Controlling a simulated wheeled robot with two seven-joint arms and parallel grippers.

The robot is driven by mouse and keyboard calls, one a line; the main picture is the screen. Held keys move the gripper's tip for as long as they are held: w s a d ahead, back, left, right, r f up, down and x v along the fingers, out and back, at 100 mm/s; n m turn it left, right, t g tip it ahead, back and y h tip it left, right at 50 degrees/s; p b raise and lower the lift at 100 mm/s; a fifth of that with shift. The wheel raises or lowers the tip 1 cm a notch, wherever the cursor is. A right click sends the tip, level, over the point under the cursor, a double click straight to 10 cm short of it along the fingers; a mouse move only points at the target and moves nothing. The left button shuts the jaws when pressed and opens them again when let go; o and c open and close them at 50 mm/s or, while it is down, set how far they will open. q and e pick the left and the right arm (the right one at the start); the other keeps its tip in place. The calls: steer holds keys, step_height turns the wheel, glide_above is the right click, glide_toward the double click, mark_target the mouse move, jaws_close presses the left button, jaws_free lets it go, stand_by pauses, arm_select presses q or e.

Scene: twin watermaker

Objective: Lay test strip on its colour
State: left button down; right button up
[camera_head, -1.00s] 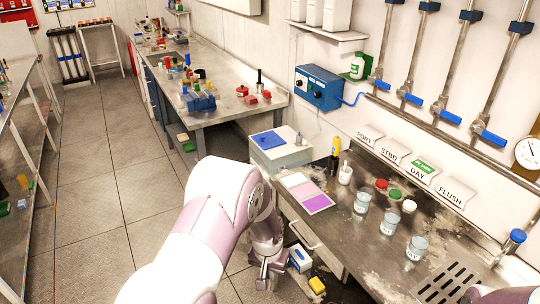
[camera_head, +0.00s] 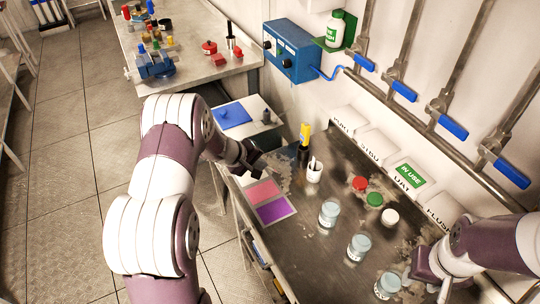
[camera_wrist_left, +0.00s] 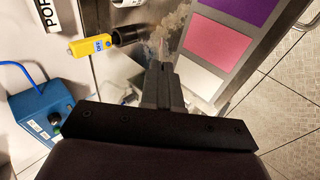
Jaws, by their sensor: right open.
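The colour card (camera_head: 270,197) lies on the bench. Its pink and purple fields show in the head view; the left wrist view shows purple, pink and white fields (camera_wrist_left: 215,45). My left gripper (camera_head: 252,158) is over the bench by the card's far end. In the left wrist view its fingers (camera_wrist_left: 163,75) are together, and a thin pinkish sliver, seemingly the test strip (camera_wrist_left: 162,43), sticks out past their tips, beside the card and not over its fields. My right gripper (camera_head: 432,290) is open at the lower right, beside a beaker and partly cut off.
A white cup (camera_head: 314,171) and a yellow-topped dark bottle (camera_head: 304,147) stand close to the left gripper. Several clear beakers (camera_head: 329,212) stand right of the card. Red (camera_head: 360,183), green (camera_head: 375,199) and white caps lie behind them. A box with a blue top (camera_head: 232,115) stands beyond.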

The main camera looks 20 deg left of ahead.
arm_select(q)
steer(key=f+b, duration=0.1)
steer(key=f, duration=0.1)
steer(key=f+b, duration=0.2)
steer(key=f, duration=0.1)
steer(key=shift+s+f, duration=0.3)
steer(key=shift+f, duration=0.3)
steer(key=shift+s, duration=0.25)
arm_select(e)
steer(key=f, duration=0.1)
steer(key=s+f, duration=0.1)
steer(key=f, duration=0.1)
steer(key=shift+s+a, duration=0.1)
arm_select(q)
steer(key=c, duration=1.7)
jaws_free()
steer(key=shift+w+f, duration=0.1)
steer(key=o, duration=0.4)
